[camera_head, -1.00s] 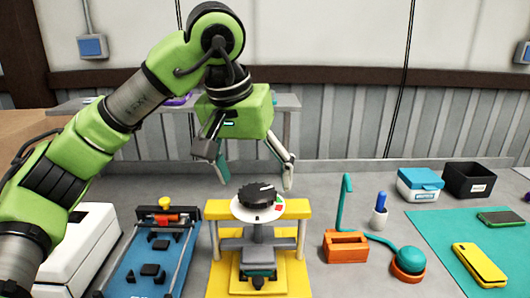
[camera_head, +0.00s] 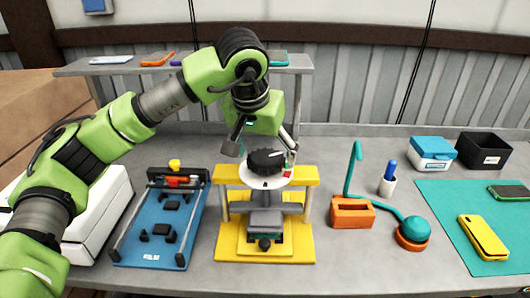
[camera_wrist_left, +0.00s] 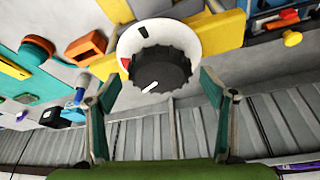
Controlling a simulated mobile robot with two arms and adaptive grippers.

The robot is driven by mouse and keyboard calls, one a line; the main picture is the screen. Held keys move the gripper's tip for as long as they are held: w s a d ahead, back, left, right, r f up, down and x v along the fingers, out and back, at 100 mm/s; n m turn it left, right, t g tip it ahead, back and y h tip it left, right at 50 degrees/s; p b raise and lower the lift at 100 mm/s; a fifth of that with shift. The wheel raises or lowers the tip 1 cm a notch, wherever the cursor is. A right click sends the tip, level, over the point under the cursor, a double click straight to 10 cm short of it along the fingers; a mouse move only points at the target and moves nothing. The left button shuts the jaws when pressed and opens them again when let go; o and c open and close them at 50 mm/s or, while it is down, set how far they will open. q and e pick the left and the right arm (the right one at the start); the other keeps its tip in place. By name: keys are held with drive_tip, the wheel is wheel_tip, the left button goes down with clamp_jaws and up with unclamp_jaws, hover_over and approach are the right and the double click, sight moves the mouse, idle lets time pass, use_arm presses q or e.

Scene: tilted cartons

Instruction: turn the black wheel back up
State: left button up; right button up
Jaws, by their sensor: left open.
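The black wheel (camera_head: 266,160) is a ribbed knob with a white pointer line, on a round white dial (camera_head: 254,181) with a red mark and a dark mark. The dial sits on top of a yellow stand (camera_head: 310,176). In the left wrist view the wheel (camera_wrist_left: 160,68) shows between my fingers, its white line towards the lower side. My left gripper (camera_head: 264,150) is open, with one finger on each side of the wheel and just behind or above it; I see no clear contact. In the left wrist view the gripper (camera_wrist_left: 158,92) is empty. My right gripper is not in view.
A blue fixture board (camera_head: 160,228) stands left of the stand. A shelf (camera_head: 110,66) is behind.

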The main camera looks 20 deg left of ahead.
use_arm(q)
drive_tip(key=shift+w+f, duration=0.3)
drive_tip(key=shift+f, duration=0.2)
drive_tip(key=shift+c, duration=0.4)
drive_tip(key=shift+s, duration=0.1)
drive_tip(key=c, duration=1)
drive_tip(key=shift+c, duration=0.2)
